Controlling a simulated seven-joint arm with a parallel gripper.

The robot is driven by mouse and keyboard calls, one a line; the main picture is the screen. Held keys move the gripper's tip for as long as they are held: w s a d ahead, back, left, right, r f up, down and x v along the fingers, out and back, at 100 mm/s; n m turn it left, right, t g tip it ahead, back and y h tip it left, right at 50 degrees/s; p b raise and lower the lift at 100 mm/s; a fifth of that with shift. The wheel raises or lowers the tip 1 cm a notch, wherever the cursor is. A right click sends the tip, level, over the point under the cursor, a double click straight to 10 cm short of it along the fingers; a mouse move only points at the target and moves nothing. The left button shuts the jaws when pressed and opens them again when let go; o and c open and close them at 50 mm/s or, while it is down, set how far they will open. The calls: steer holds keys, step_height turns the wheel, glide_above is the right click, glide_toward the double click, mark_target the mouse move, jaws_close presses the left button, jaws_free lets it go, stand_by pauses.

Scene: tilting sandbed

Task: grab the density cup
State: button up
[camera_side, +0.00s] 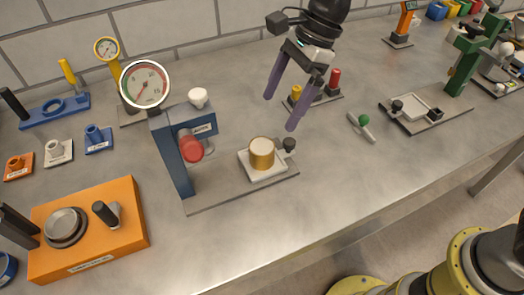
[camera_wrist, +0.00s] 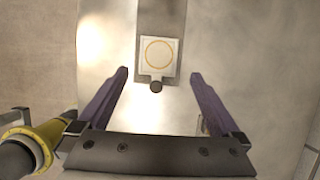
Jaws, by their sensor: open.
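A short brass-coloured cup (camera_side: 262,154) with a pale top, apparently the density cup, stands upright on a small white square tray (camera_side: 273,173). In the wrist view the cup (camera_wrist: 159,51) shows from above as a thin gold ring around a pale top, beyond the fingertips. A dark knob (camera_side: 289,145) sits at the tray's edge. My gripper (camera_side: 280,112) has two purple fingers spread wide and empty. It hangs above and behind the cup in the side view, touching nothing. In the wrist view the cup lies roughly centred ahead of the open fingers (camera_wrist: 159,74).
A blue press stand (camera_side: 172,155) with a dial gauge (camera_side: 145,85) and a red cylinder (camera_side: 190,148) rises just left of the cup. A rack with yellow and red pegs (camera_side: 325,97) stands behind my fingers. A green-knobbed tool (camera_side: 362,126) lies to the right. The bench in front is clear.

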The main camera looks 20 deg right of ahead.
mark_target(263, 145)
steer(key=x, duration=1.1)
steer(key=shift+s+f, duration=0.1)
steer(key=shift+f, duration=0.3)
steer(key=shift+r, duration=0.1)
jaws_close()
